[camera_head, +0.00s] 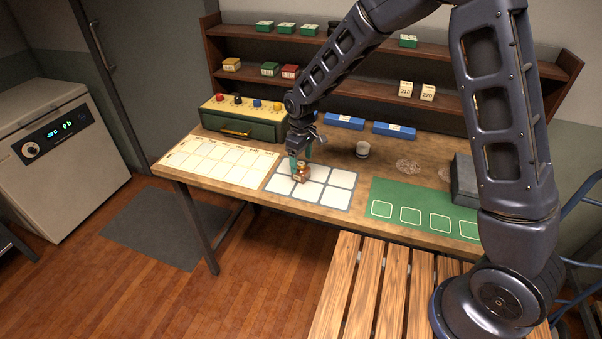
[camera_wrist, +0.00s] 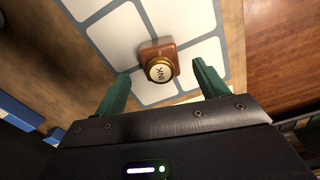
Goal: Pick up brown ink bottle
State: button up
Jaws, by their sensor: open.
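The brown ink bottle (camera_head: 301,174) stands on the white-squared mat (camera_head: 338,197) in the middle of the table. In the wrist view the bottle (camera_wrist: 172,52) shows from above, with a gold cap marked "INK". My gripper (camera_head: 299,160) is just above and beside the bottle in the head view. In the wrist view my gripper (camera_wrist: 160,88) is open, with its green fingers spread to either side, and the bottle lies just beyond the gap between the fingertips. I cannot tell whether a finger touches it.
A cream grid sheet (camera_head: 216,160) lies left and a green mat (camera_head: 425,210) right. Blue boxes (camera_head: 394,130), a green case (camera_head: 240,125) and shelves (camera_head: 375,91) line the back. A grey block (camera_head: 465,180) is at right.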

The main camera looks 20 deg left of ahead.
aim_at(301, 163)
jog(key=shift+f, duration=2.65)
jog(key=c, duration=1.1)
jog(key=shift+c, duration=0.2)
